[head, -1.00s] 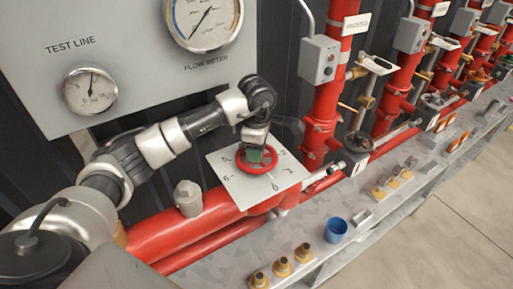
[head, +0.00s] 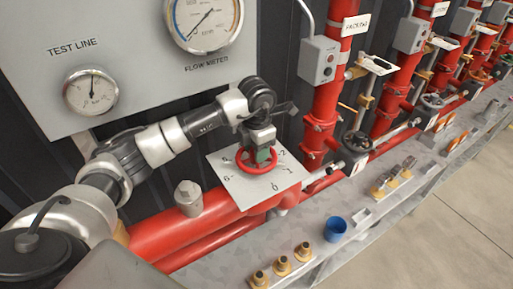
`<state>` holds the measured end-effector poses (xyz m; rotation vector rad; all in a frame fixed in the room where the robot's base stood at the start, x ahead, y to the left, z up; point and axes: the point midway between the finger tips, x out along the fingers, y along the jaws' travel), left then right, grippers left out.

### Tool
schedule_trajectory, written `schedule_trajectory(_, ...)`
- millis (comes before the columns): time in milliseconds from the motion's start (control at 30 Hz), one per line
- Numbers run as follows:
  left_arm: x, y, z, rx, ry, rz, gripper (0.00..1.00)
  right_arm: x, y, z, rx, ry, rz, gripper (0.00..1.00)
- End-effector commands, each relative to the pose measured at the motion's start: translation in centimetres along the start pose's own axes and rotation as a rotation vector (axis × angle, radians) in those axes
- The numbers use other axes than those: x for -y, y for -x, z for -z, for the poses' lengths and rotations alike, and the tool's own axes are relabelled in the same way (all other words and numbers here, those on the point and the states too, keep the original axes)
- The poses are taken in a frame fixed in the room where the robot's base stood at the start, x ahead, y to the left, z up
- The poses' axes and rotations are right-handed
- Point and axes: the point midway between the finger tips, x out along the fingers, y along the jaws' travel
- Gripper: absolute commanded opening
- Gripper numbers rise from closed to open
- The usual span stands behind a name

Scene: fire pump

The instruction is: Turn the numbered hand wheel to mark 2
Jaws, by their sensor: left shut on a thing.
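The red hand wheel (head: 245,164) sits on a pale plate (head: 233,185) with numbers around it, on top of the red pipe. The marks 0, 1, 2 and 6 show on the plate; other marks are hidden or too small to read. My left gripper (head: 262,155) comes down from above and is shut on the hand wheel, at the green part in its middle. The fingers and wrist hide part of the wheel, and no pointer can be made out. My right gripper is not in view.
A panel with the flow meter (head: 206,24) and test line gauge (head: 91,91) stands behind my left arm. A grey switch box (head: 319,61) is on the red riser at right. A blue cup (head: 335,229) and brass fittings (head: 282,265) stand on the grey bench.

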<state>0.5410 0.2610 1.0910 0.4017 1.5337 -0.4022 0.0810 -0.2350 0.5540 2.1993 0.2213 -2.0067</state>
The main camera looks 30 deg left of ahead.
Motion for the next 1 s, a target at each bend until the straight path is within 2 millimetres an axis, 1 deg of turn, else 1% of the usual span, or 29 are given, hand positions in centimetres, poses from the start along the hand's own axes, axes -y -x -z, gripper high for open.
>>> schedule_trajectory(200,0.0,0.2,0.0,0.001,0.337,-0.001,0.11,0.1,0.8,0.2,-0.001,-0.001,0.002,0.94)
schedule_trajectory(300,0.0,0.2,0.0,0.0,0.478,-0.001,0.11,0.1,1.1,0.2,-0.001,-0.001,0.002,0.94)
schedule_trajectory(400,0.0,0.1,0.0,0.0,0.567,-0.001,0.11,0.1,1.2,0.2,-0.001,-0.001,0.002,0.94)
schedule_trajectory(500,0.0,0.1,0.0,0.001,0.599,-0.001,0.11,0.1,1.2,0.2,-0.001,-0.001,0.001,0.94)
schedule_trajectory(767,-0.1,0.1,0.0,0.001,0.606,-0.001,0.11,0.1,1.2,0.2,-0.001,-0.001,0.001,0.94)
schedule_trajectory(867,0.0,0.2,0.0,0.0,0.683,-0.001,0.11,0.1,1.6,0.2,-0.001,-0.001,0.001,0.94)
schedule_trajectory(900,0.0,0.2,0.0,0.0,0.74,-0.001,0.11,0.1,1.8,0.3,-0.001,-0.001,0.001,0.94)
schedule_trajectory(933,-0.1,0.2,0.0,0.0,0.766,-0.001,0.41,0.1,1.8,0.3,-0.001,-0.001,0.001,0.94)
schedule_trajectory(1000,-0.1,0.1,0.0,0.001,0.757,-0.001,0.51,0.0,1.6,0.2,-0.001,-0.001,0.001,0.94)
